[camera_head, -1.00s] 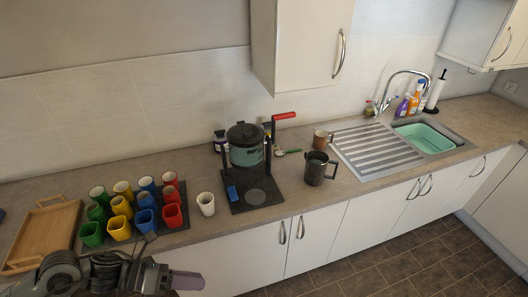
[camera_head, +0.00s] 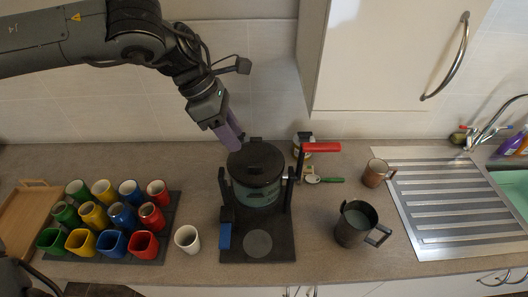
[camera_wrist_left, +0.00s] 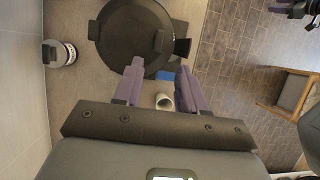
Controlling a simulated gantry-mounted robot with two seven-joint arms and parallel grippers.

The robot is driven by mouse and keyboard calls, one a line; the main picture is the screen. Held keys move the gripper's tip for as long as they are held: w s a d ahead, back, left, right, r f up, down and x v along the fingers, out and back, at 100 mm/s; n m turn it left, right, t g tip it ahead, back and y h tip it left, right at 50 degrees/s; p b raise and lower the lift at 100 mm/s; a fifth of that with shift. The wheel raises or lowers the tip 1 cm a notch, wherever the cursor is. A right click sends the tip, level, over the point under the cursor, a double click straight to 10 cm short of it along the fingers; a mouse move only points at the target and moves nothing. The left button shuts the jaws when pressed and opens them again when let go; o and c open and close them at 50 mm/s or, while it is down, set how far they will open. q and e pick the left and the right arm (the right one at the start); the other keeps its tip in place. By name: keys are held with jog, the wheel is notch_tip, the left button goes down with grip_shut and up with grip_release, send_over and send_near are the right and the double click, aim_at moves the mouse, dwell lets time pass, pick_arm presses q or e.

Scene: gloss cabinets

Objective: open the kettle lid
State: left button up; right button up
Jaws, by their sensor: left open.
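The kettle (camera_head: 257,192) has a teal, see-through body and stands on a black base in the middle of the counter. Its round black lid (camera_head: 256,163) lies closed on top, with a small raised grip at its far edge. My left gripper (camera_head: 232,143) has purple fingers and hangs just above the lid's far left side, apart from it as far as I can tell. In the left wrist view the open fingers (camera_wrist_left: 158,80) point toward the black lid (camera_wrist_left: 128,38), with nothing between them.
A white cup (camera_head: 187,239) and coloured cups on a dark mat (camera_head: 172,217) stand left of the kettle. A red-handled lever (camera_head: 320,147) and a dark jug (camera_head: 354,225) are to its right. A wall cabinet (camera_head: 385,55) overhangs the back right.

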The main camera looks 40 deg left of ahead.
aim_at(255, 165)
pick_arm(q)
jog(key=p+x, duration=0.1)
jog(key=x, duration=0.9)
jog(key=shift+w+p, duration=0.15)
jog(key=shift+p, duration=0.2)
pick_arm(e)
jog(key=shift+s+r, duration=0.4)
jog(key=shift+r, duration=0.15)
pick_arm(q)
grip_shut()
